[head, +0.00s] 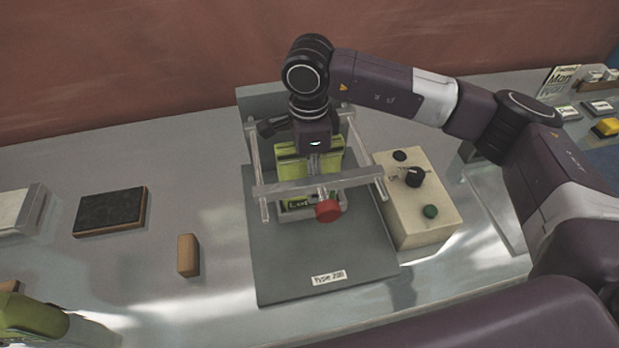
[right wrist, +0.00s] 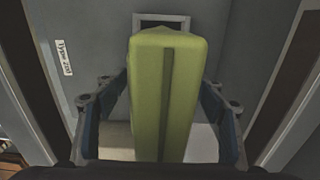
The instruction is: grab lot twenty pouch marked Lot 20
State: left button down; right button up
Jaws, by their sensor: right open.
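A yellow-green pouch (head: 290,172) stands upright in the filler frame (head: 262,188) on the grey base plate. A label low on its front begins with "Lot"; the rest is hidden behind the front bar and red knob (head: 328,211). My right gripper (head: 313,150) is above the pouch, pointing down. In the right wrist view the pouch (right wrist: 165,95) rises between the open fingers of my right gripper (right wrist: 163,112), with one finger on each side. I cannot tell whether either finger touches it. My left gripper is not in view.
A beige control box (head: 415,215) with black and green knobs stands right of the filler. A dark pad (head: 110,211) and a small brown block (head: 188,255) lie left. A green object (head: 30,318) is at the lower left. A "Type 201" label (head: 329,278) marks the base plate.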

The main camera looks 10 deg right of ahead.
jog(key=shift+c, duration=0.2)
dwell(0.3)
jog(key=c, duration=1.4)
jog(key=shift+c, duration=0.2)
